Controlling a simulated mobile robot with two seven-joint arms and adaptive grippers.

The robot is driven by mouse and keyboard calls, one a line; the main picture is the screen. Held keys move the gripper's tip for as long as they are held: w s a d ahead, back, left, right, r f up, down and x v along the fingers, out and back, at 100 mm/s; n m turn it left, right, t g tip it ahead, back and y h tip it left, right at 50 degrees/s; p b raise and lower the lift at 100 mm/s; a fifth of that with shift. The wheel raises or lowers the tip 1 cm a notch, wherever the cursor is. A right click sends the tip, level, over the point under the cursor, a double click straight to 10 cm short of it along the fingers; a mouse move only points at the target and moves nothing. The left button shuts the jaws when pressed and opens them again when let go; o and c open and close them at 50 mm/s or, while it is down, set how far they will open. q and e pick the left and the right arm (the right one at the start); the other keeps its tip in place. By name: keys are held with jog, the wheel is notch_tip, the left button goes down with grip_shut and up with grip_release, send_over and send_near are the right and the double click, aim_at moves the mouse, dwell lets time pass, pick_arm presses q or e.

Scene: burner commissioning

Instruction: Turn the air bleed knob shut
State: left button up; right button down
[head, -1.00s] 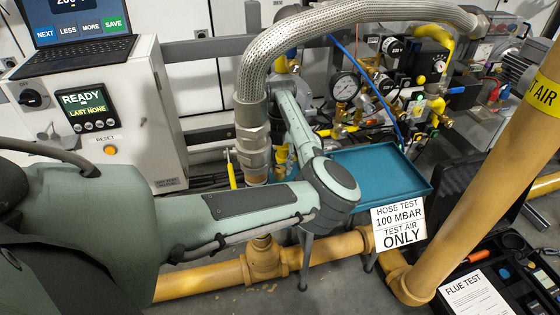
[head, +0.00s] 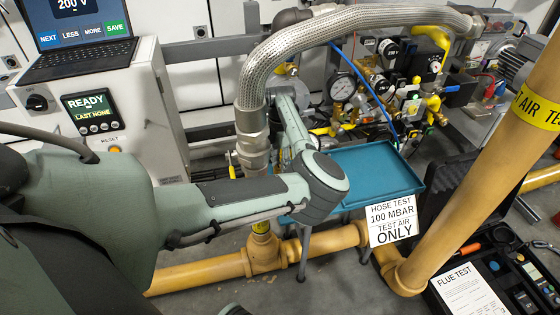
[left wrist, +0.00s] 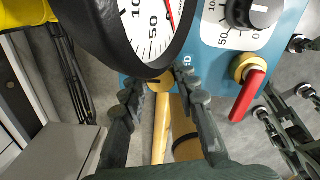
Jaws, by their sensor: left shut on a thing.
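The air bleed knob, a small brass knob (left wrist: 160,82), sits on the blue panel (left wrist: 205,62) in the left wrist view, just below a large black-rimmed gauge (left wrist: 148,30). My left gripper (left wrist: 158,86) has its two dark fingers on either side of the knob and is shut on it. The gauge hides part of the panel, and the knob's setting cannot be read. In the head view my left arm reaches behind the braided hose, and its gripper is hidden there. My right gripper is not in view.
A red lever (left wrist: 248,95) on a brass fitting and a black dial (left wrist: 258,12) sit right of the knob. In the head view, a braided hose (head: 330,22) arches over my arm. A teal tray (head: 375,170) and yellow pipes (head: 205,273) lie close by.

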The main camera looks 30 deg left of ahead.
pick_arm(q)
jog(key=shift+m, duration=0.3)
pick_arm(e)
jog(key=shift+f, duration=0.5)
pick_arm(q)
jog(key=o, duration=1.2)
jog(key=shift+c, duration=0.2)
jog(key=shift+r, duration=0.1)
notch_tip(320, 180, up, 7)
jog(key=shift+r, duration=0.15)
